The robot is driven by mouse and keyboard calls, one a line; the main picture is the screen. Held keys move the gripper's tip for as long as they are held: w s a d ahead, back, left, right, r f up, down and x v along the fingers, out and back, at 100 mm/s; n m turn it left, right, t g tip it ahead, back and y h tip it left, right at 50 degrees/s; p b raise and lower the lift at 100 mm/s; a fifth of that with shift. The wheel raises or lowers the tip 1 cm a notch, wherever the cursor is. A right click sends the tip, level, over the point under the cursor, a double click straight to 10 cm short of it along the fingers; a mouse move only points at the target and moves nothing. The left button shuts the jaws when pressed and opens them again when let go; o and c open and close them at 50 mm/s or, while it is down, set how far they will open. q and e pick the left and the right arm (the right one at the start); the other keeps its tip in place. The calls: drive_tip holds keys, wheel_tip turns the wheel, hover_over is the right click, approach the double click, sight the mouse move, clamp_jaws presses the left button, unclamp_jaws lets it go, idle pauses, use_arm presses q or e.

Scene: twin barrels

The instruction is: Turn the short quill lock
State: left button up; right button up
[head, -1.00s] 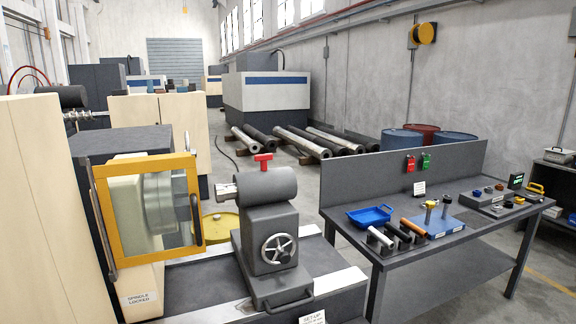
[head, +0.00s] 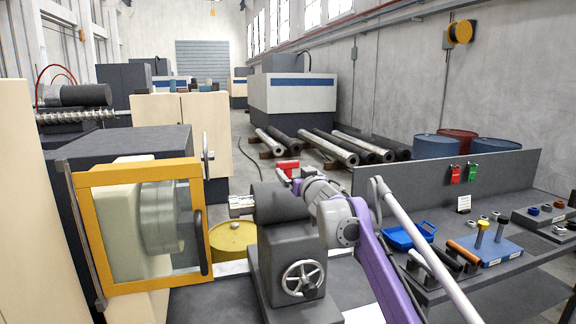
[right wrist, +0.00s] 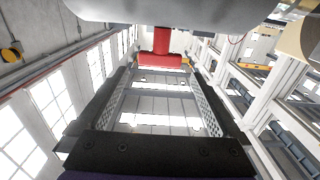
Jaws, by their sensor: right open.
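The short quill lock is a red T-shaped handle (head: 288,167) on top of the dark grey tailstock (head: 284,240). In the right wrist view the red handle (right wrist: 160,60) hangs from the grey tailstock body at the top of the picture. My right gripper (head: 297,181) is beside the handle, partly hidden behind my wrist. In its own wrist view the right gripper (right wrist: 161,80) is open, its two fingers apart, with the red handle in line with the gap at their tips. I cannot tell whether they touch it. My left gripper is not in view.
A yellow-framed guard door (head: 88,235) stands left of the tailstock. A handwheel (head: 303,278) is on the tailstock's front. The workbench (head: 400,176) at the right carries a blue tray (head: 408,238) and tools. A yellow drum (head: 232,240) stands behind.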

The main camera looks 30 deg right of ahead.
sight(289, 166)
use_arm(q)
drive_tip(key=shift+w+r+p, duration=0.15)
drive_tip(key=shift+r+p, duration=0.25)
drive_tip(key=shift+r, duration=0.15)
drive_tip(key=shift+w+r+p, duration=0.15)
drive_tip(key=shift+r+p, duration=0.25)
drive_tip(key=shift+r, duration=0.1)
use_arm(e)
drive_tip(key=x, duration=0.7)
drive_tip(key=shift+w+d+f, duration=0.1)
drive_tip(key=shift+w, duration=0.25)
drive_tip(key=shift+c, duration=0.2)
drive_tip(key=c, duration=1)
drive_tip(key=shift+c, duration=0.2)
